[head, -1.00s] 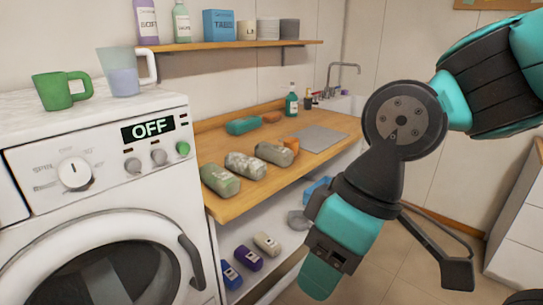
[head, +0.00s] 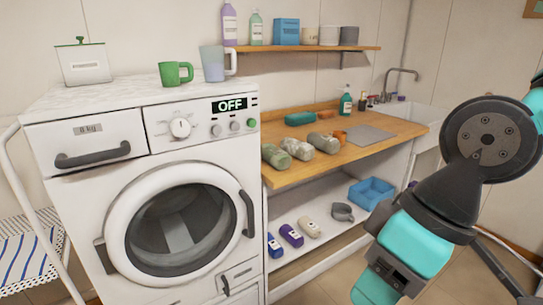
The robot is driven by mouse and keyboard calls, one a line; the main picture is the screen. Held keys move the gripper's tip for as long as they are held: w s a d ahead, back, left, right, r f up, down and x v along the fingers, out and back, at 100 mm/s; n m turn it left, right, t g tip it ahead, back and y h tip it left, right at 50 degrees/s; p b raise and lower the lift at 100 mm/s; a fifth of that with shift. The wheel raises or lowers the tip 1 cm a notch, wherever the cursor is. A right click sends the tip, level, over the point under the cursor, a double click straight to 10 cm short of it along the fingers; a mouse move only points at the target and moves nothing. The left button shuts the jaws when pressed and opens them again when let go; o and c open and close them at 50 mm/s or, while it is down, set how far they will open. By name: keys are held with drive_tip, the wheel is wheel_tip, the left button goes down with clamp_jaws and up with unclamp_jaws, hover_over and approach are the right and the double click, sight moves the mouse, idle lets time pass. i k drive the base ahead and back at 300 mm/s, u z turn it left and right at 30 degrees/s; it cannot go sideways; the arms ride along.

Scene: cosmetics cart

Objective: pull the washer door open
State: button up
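The white washer (head: 80,195) stands at the left in the head view, its display reading OFF. Its round door (head: 117,225) has a white ring and dark glass, and it looks closed. The dark door handle (head: 249,214) is on the ring's right side. My arm is at the right, well apart from the washer. My gripper's fingers are not clearly in view; the arm's end runs off the bottom edge, so its opening cannot be seen. Nothing of mine touches the door or handle.
A green mug (head: 174,73) and a clear jug (head: 212,66) stand on the washer top near a white tin (head: 84,64). A wooden counter (head: 290,178) with bottles and rolled towels adjoins at the right. A drying rack (head: 30,240) stands at the left.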

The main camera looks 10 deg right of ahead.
sight(114, 252)
drive_tip(key=u, duration=0.4)
drive_tip(key=i, duration=1.6)
drive_tip(key=z, duration=0.5)
drive_tip(key=k, duration=0.5)
drive_tip(key=u, duration=1.1)
drive_tip(key=i, duration=0.35)
drive_tip(key=u, duration=0.8)
drive_tip(key=k, duration=0.25)
drive_tip(key=u, duration=0.05)
